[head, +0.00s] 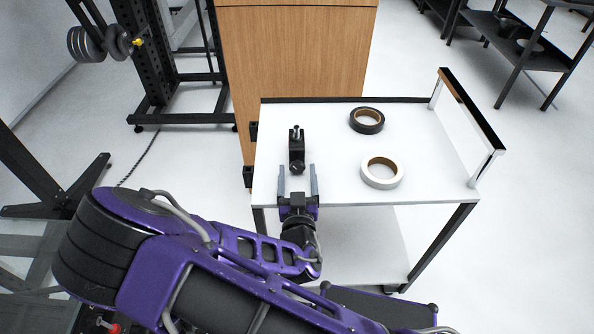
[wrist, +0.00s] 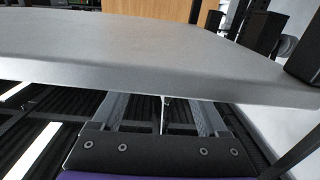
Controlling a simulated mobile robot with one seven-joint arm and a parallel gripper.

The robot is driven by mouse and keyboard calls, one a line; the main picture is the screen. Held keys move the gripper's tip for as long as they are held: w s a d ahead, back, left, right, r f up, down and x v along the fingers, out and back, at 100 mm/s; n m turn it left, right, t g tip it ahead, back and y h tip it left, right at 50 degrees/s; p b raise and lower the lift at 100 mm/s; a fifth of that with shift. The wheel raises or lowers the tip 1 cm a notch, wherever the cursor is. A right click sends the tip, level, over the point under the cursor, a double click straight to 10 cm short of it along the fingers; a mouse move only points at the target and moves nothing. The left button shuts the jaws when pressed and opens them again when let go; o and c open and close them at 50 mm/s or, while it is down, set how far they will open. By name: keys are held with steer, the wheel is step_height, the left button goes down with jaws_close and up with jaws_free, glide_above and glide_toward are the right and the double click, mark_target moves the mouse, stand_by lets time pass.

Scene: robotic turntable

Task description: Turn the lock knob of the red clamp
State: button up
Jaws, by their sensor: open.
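No red clamp shows in either view. A small black clamp-like device (head: 297,148) stands upright near the left side of the white cart top (head: 335,190). It has a round dark knob (head: 297,168) at its front and a small pin on top. My gripper (head: 297,169) is open and points away from me over the cart's front edge. In the head view its two grey fingers appear to either side of the knob; the height gap cannot be told. In the wrist view the fingers (wrist: 162,105) are apart, with the pale slab edge (wrist: 150,80) beyond them and no clamp between them.
A black tape roll (head: 367,121) and a white tape roll (head: 382,172) lie right of the device. A raised handle (head: 470,105) bounds the cart's right end. A wooden cabinet (head: 295,50) stands behind; a black rack (head: 150,60) stands at the left.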

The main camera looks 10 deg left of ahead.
steer(key=shift+c, duration=0.3)
jaws_close()
steer(key=shift+n, duration=2.3)
steer(key=shift+o, duration=0.3)
jaws_free()
steer(key=shift+s, duration=0.2)
